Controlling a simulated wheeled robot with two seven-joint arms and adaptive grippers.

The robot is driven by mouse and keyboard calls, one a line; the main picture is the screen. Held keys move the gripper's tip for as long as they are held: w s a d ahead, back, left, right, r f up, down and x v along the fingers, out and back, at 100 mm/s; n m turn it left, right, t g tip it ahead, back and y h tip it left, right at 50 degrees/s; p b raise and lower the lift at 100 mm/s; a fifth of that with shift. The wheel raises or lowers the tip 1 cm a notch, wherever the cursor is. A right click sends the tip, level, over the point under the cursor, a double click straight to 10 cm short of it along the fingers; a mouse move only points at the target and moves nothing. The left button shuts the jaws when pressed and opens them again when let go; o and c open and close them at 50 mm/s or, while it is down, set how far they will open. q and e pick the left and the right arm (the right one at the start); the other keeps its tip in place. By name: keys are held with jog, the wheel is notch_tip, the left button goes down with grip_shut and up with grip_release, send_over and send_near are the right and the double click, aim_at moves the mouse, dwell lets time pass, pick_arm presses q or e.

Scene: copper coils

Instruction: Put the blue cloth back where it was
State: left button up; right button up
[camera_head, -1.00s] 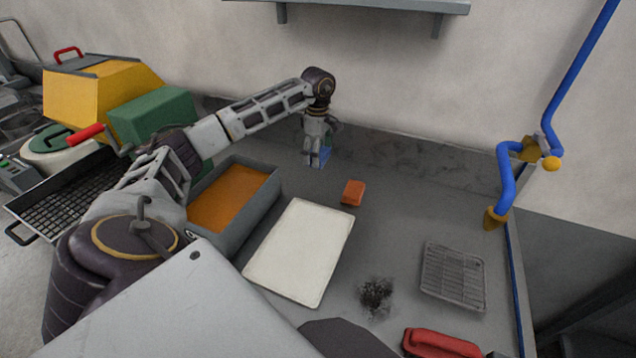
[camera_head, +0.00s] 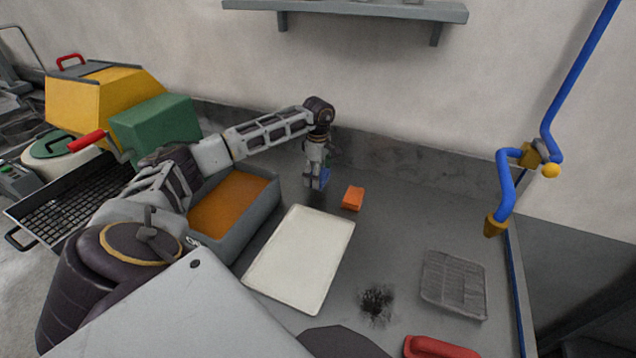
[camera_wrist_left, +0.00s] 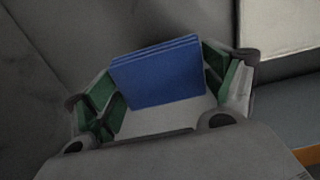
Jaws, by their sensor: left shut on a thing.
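The blue cloth (camera_wrist_left: 158,74) is a folded, layered blue piece between the fingers of my left gripper (camera_wrist_left: 160,85) in the left wrist view. In the head view a small part of the blue cloth (camera_head: 325,176) shows at the tip of my left gripper (camera_head: 318,182), which points down over the grey bench top (camera_head: 400,225) near the back wall. The gripper is shut on the cloth. The head view does not show clearly whether the cloth touches the bench. My right gripper is not in view.
An orange block (camera_head: 353,198) lies just right of the gripper. A white board (camera_head: 300,258) lies in front, and a grey bin of orange liquid (camera_head: 232,203) is to the left. A wire rack (camera_head: 454,284), dark smudge (camera_head: 376,303) and red-handled item (camera_head: 438,347) are at right.

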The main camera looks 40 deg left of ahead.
pick_arm(q)
jog(key=shift+f, duration=0.3)
notch_tip(320, 180, down, 2)
jog(key=shift+f, duration=0.5)
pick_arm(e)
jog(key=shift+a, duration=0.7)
pick_arm(q)
jog(key=shift+f, duration=0.15)
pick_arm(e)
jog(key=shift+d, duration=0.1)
